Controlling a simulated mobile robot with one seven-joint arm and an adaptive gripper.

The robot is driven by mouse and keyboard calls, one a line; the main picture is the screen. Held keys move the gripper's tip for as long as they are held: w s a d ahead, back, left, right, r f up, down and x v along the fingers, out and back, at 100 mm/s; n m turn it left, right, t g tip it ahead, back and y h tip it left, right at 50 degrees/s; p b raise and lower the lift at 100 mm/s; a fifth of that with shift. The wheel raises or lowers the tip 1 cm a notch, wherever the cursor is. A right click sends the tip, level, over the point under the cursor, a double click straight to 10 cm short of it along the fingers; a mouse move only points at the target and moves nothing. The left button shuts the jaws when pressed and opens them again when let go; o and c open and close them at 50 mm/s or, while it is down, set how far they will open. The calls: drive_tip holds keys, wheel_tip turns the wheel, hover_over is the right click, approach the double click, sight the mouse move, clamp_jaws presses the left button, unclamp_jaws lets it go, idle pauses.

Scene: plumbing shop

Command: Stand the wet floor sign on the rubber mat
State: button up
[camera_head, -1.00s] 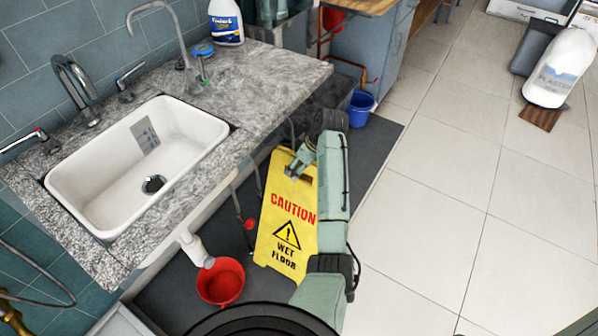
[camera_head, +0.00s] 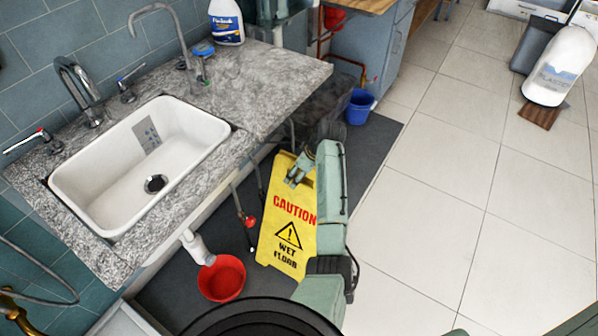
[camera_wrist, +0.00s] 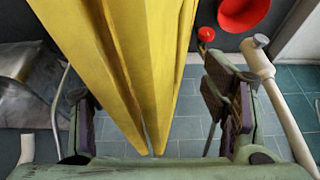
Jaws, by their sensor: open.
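The yellow wet floor sign (camera_head: 285,228) with "CAUTION" on it stands about upright, its lower edge over the dark grey rubber mat (camera_head: 373,150) beside the sink counter. My gripper (camera_head: 296,177) is at the top of the sign. In the wrist view the sign (camera_wrist: 128,60) runs between the two spread fingers of my gripper (camera_wrist: 158,115), its narrow end near my palm. Gaps show between the sign and both fingers, so it is not clamped. My forearm hides the sign's right edge in the head view.
A red bowl (camera_head: 222,278) sits on the mat left of the sign, under a white drain pipe (camera_head: 197,247). The stone counter (camera_head: 262,88) with its sink overhangs on the left. A blue bucket (camera_head: 360,107) stands behind.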

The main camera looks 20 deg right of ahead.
drive_tip(key=shift+o, duration=0.2)
drive_tip(key=b+v, duration=0.2)
drive_tip(key=v, duration=1)
drive_tip(key=shift+b, duration=0.35)
drive_tip(key=shift+d, duration=0.1)
